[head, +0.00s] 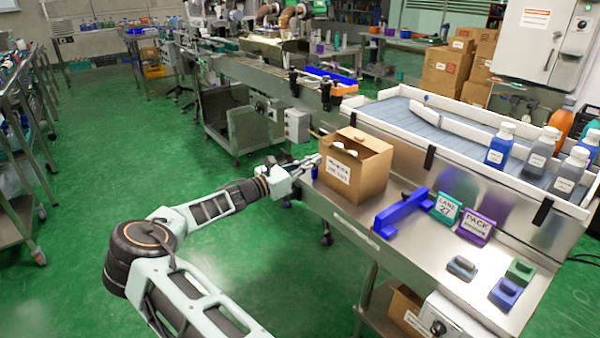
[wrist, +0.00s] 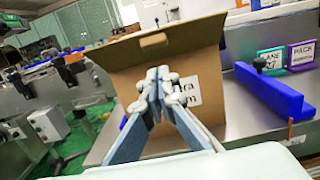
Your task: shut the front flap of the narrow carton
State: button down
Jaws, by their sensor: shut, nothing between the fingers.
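The narrow carton (head: 369,180) is a brown box standing on the metal bench, with a white label on its near left face. Its top is open, and white bottle caps (head: 350,153) show inside. A brown flap (head: 368,141) with a small notch stands raised at the far side of the opening; in the wrist view a wide brown panel (wrist: 120,62) shows above the label. I cannot tell clearly which flap is the front one. My gripper (head: 316,160) is shut and empty at the carton's left side; in the wrist view its fingertips (wrist: 158,76) cover part of the label. Contact is unclear.
A blue bracket (head: 402,213) stands right of the carton, with teal (head: 446,208) and purple (head: 475,226) signs beyond it. A white-railed conveyor (head: 440,122) with several bottles runs behind. Small blocks lie at the bench's near right. Green floor is open at left.

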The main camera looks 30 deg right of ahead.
aim_at(332, 147)
jog(key=shift+d+r, duration=0.8)
jog(key=shift+r, duration=0.35)
jog(key=shift+r, duration=0.2)
jog(key=shift+r+y+p, duration=0.1)
jog(key=shift+y+p, duration=0.2)
jog(key=shift+p, duration=0.5)
jog(key=shift+r+p, duration=0.25)
jog(key=shift+p, duration=0.4)
